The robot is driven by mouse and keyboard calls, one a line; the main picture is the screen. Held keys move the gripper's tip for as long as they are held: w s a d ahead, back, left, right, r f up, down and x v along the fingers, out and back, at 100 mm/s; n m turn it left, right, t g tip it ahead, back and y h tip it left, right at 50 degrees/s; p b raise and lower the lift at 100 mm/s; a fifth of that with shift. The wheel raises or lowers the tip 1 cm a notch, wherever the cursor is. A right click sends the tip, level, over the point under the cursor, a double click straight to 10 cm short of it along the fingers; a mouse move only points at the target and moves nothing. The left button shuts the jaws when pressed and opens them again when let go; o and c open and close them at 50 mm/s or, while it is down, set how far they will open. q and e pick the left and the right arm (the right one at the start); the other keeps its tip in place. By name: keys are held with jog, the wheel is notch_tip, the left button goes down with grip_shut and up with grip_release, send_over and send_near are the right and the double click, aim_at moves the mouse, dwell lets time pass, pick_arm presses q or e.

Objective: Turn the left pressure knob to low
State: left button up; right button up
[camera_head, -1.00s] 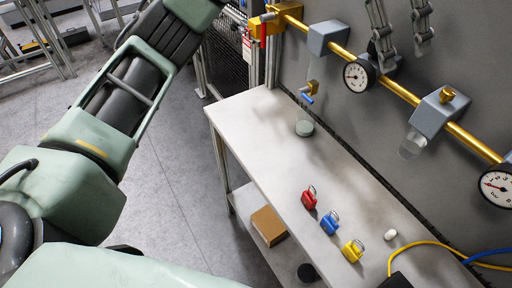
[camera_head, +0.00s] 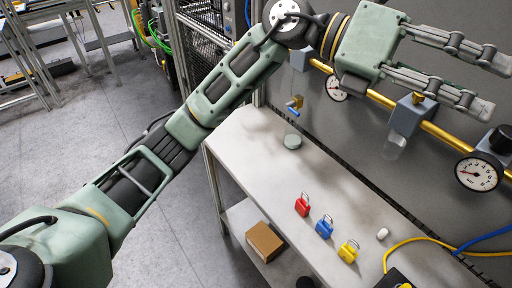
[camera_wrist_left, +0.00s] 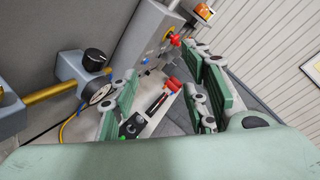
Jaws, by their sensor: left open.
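My left gripper (camera_head: 490,85) is at the upper right of the head view, its two fingers spread and empty in front of the wall pipe. It covers the wall above the left gauge (camera_head: 335,88), so the left pressure knob is hidden there. A black knob (camera_head: 497,138) shows at the right edge, above the right gauge (camera_head: 477,172). In the left wrist view, a black knob (camera_wrist_left: 95,59) sits on a grey block beside a gauge (camera_wrist_left: 100,93), left of my open fingers (camera_wrist_left: 160,105). Its setting is not readable. My right gripper is not in view.
A gold pipe (camera_head: 440,133) crosses the wall, carrying a grey block (camera_head: 406,117). On the bench (camera_head: 250,145) stand red (camera_head: 302,204), blue (camera_head: 325,227) and yellow (camera_head: 348,251) padlocks. A yellow cable (camera_head: 415,240) lies at the right. The bench's left part is mostly clear.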

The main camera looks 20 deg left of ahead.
pick_arm(q)
jog(key=w+a+r+n+t+h, duration=0.45)
jog(key=a+n+t+h, duration=0.2)
jog(key=n+h, duration=0.3)
jog(key=w+a+f+n+t+y, duration=0.35)
jog(key=a+n+t+y, duration=0.2)
jog(key=n+t, duration=0.4)
jog(key=w+a+f+n+t+y, duration=0.2)
jog(key=w+a+n+t+y, duration=0.3)
jog(key=n+t, duration=0.5)
jog(key=s+a+f+n+g+y, duration=0.1)
jog(key=a+f+n+g+y, duration=0.2)
jog(key=f, duration=1.1)
jog(key=s+a+f+n+g+y, duration=0.2)
jog(key=a+f+n+g+y, duration=0.2)
jog(key=a+f+n+y, duration=0.6)
jog(key=shift+s+a+f+n+y, duration=0.2)
jog(key=shift+f+n+y, duration=0.85)
jog(key=shift+f, duration=1.55)
jog(key=shift+c, duration=0.2)
